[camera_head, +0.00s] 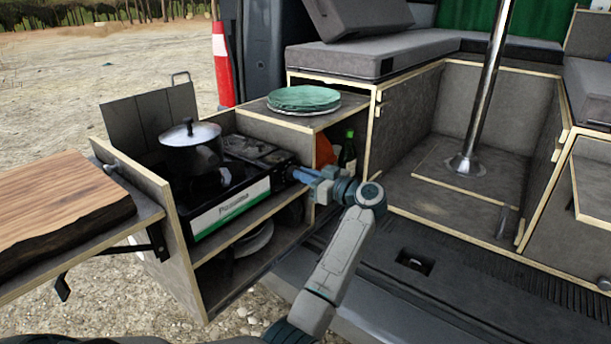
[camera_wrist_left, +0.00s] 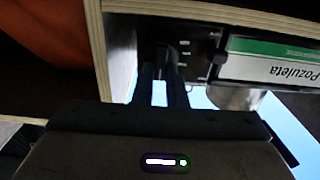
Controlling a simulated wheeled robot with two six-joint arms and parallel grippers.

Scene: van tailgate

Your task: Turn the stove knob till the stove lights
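The portable stove (camera_head: 230,208) sits on the shelf of the kitchen unit, with a green and white label on its front. The label also shows upside down in the left wrist view (camera_wrist_left: 270,62). My left gripper (camera_head: 300,174) is at the right end of the stove's front. In the left wrist view, its two dark fingers (camera_wrist_left: 162,75) stand close together with a narrow gap, at the dark stove knob (camera_wrist_left: 162,52). They appear shut on the knob, though the contact is dark. The gripper hides the knob in the head view. No flame is visible. My right gripper is out of view.
A lidded pot (camera_head: 191,150) stands on the stove's left side. A wooden board (camera_head: 60,200) is at the left. Green plates (camera_head: 304,98) lie on the cabinet top. A green bottle (camera_head: 348,155) and an orange object (camera_head: 324,150) stand close behind my gripper.

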